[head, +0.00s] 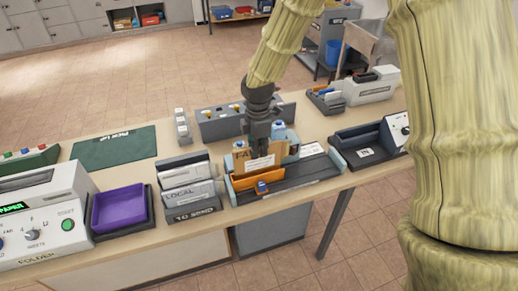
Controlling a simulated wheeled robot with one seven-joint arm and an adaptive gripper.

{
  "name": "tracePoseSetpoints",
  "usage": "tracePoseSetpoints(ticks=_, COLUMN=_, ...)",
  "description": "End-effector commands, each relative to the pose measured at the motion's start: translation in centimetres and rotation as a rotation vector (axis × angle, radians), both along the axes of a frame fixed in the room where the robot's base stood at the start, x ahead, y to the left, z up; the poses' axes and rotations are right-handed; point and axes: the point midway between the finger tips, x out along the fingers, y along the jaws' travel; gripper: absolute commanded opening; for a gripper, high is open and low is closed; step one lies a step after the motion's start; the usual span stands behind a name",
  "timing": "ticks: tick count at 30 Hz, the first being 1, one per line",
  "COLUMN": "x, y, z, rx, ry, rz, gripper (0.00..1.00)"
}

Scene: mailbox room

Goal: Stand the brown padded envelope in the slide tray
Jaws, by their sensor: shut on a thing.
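My gripper (259,143) points down over the long grey tray with light-blue ends (318,170), which I take as the slide tray. It is shut on the brown padded envelope (242,160), which carries dark letters and a white label. The envelope looks roughly upright at the tray's left part. Its lower edge is hidden behind an orange-brown panel (242,184) with a small blue block (262,188) at its front. I cannot tell whether the envelope touches the tray floor. The fingertips are small and partly hidden.
Light-blue bottles (289,141) stand close behind the envelope. A sorter marked LOCAL and TO SEND (187,190) stands just left of the tray. A dark IN tray (366,153) is to the right. A purple tray (120,207) and a folder machine (42,222) are further left.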

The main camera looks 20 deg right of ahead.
Motion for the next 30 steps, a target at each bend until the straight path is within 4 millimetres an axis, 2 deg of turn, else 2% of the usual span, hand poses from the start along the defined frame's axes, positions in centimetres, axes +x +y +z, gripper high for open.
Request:
tracePoseSetpoints(ticks=2, x=0.2, y=0.0, z=-0.5, rx=0.0, ry=0.003, rz=-0.001, gripper=0.0)
tracePoseSetpoints(ticks=11, x=-0.4, y=-0.2, z=0.0, rx=0.0, ry=-0.003, rz=-0.003, gripper=0.0)
tracePoseSetpoints(ticks=30, x=0.6, y=-0.2, z=-1.1, rx=0.0, ry=0.003, rz=-0.002, gripper=0.0)
